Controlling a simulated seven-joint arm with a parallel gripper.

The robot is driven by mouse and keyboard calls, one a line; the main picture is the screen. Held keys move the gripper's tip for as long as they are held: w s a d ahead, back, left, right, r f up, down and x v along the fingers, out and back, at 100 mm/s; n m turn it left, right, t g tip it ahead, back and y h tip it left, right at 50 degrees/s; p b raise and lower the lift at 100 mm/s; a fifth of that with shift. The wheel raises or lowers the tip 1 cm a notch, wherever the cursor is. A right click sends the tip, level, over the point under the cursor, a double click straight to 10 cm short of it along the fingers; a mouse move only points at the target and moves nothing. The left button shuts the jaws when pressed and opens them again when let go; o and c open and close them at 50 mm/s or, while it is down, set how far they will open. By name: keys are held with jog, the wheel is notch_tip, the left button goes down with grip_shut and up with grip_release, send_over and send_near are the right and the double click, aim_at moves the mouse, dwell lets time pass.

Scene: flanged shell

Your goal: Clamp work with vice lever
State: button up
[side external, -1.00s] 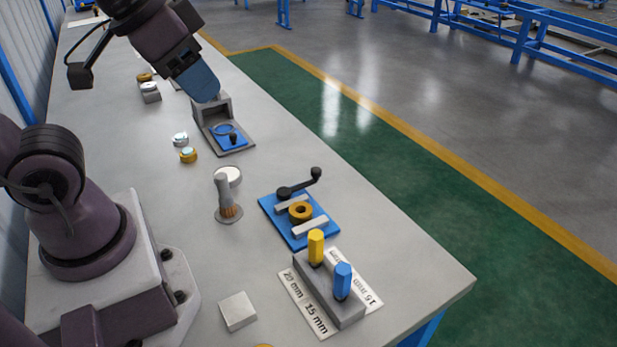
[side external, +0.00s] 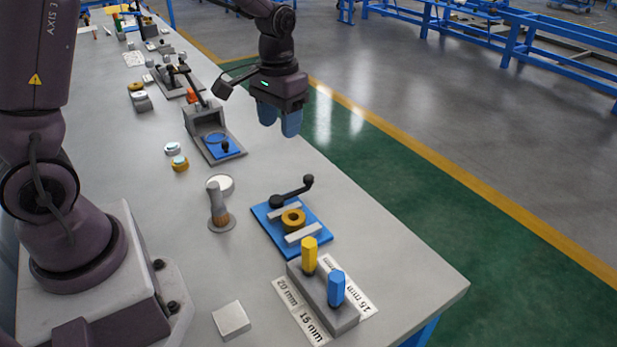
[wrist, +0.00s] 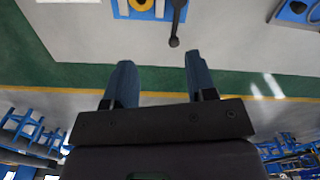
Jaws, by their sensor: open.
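The vice is a blue plate (side external: 268,238) with two pale grey jaw bars and a brass-coloured ring (side external: 293,218) lying between them. Its black lever (side external: 293,193) lies at the far side, with the round knob up at the right. My gripper (side external: 279,122) has blue fingers pointing down, open and empty, in the air beyond the vice near the bench's right edge. In the wrist view the open fingers (wrist: 159,62) are apart, with the lever (wrist: 176,22) and part of the blue plate (wrist: 122,9) at the top edge. Nothing touches the lever.
A grey holder (side external: 335,310) with yellow and blue hex pegs stands in front of the vice. A grey fixture with a blue pad (side external: 224,147) sits left of my gripper. Bench space between fixture and vice is clear.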

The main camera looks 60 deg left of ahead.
jog(key=n, duration=0.1)
send_over(309, 176)
jog(key=s, duration=0.3)
notch_tip(309, 176, down, 7)
jog(key=w, duration=0.3)
jog(key=shift+n, duration=0.3)
notch_tip(309, 176, down, 12)
jog(key=shift+f, duration=0.2)
grip_shut()
